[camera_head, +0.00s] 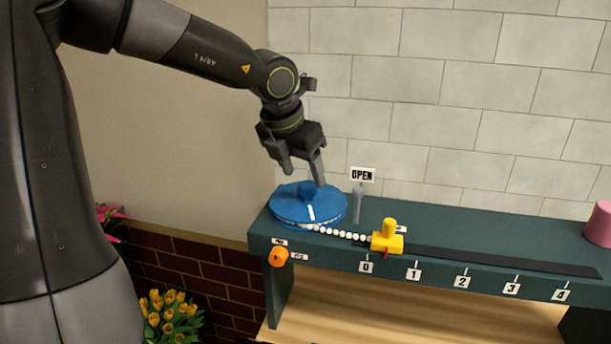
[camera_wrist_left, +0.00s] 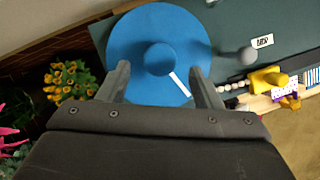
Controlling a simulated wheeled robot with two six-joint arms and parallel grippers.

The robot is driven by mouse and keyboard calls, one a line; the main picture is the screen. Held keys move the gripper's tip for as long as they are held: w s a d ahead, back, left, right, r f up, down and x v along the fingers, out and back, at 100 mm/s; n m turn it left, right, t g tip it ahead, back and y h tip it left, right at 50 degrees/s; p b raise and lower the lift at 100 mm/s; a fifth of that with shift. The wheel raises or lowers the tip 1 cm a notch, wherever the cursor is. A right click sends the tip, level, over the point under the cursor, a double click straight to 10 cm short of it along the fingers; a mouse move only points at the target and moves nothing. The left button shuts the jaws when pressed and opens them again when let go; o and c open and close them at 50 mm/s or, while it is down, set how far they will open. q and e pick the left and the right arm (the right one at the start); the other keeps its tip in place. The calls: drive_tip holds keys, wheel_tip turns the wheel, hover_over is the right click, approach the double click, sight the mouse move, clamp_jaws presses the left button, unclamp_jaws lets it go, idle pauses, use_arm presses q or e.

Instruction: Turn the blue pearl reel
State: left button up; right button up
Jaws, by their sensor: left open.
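The blue pearl reel (camera_head: 298,212) is a flat round disc with a raised centre knob and a white stripe. It lies at the left end of the dark green bench. A string of white pearls (camera_head: 343,234) runs from it to a yellow slider (camera_head: 388,238) near the 0 label. My left gripper (camera_head: 303,178) is open just above the reel, fingers pointing down. In the left wrist view the reel (camera_wrist_left: 140,35) and its knob (camera_wrist_left: 159,58) lie ahead between the open fingers (camera_wrist_left: 160,82); I cannot tell whether they touch. My right gripper is not in view.
A grey lever (camera_head: 358,204) stands by the OPEN sign (camera_head: 362,174) right of the reel. An orange knob (camera_head: 278,257) sits on the bench front. A dark track (camera_head: 500,261) runs right past numbered labels. A pink object (camera_head: 599,224) stands far right. Yellow flowers (camera_head: 170,312) are lower left.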

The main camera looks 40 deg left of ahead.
sight(307, 185)
use_arm(q)
drive_tip(key=shift+x, duration=1.7)
clamp_jaws()
